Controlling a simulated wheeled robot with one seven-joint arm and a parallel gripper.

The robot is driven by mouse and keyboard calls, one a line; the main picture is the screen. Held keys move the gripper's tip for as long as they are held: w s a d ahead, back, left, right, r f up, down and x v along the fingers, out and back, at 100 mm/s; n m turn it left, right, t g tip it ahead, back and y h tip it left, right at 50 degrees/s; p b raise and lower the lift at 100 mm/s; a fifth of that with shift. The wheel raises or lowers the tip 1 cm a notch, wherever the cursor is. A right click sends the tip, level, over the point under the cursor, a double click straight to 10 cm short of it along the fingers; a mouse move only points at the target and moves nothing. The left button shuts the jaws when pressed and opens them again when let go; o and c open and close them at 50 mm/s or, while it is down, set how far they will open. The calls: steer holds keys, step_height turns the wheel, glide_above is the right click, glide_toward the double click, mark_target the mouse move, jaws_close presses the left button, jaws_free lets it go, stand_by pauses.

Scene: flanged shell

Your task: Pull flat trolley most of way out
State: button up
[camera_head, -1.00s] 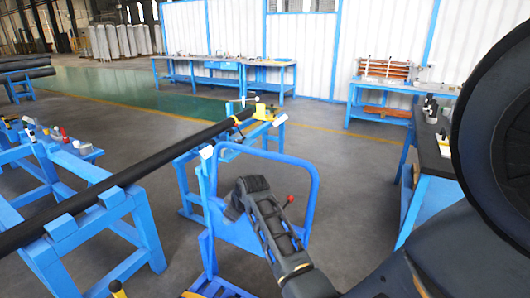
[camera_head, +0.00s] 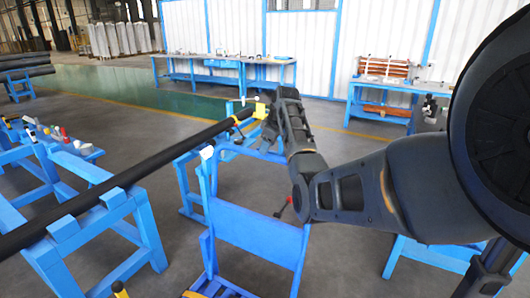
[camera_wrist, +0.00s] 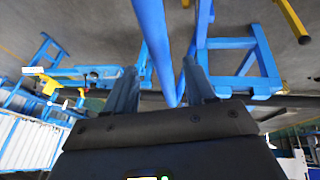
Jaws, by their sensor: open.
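The blue flat trolley stands in the middle of the head view, with its upright handle frame and blue panel (camera_head: 255,232) facing me. Its low deck (camera_head: 212,288) shows at the bottom edge. My arm covers the upper right part of the frame, and my gripper's fingers cannot be made out there. In the wrist view my gripper (camera_wrist: 163,68) is open. A blue tube, which looks like the trolley's handle (camera_wrist: 152,35), runs between the two fingers. I cannot tell whether either finger touches it.
A long dark pipe (camera_head: 150,172) lies across blue stands (camera_head: 128,205) at the left and beyond the trolley. Blue workbenches (camera_head: 220,66) line the white wall at the back. Another bench (camera_head: 430,255) stands at the right. Grey floor lies between them.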

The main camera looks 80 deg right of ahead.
steer(key=shift+x, duration=2.3)
jaws_close()
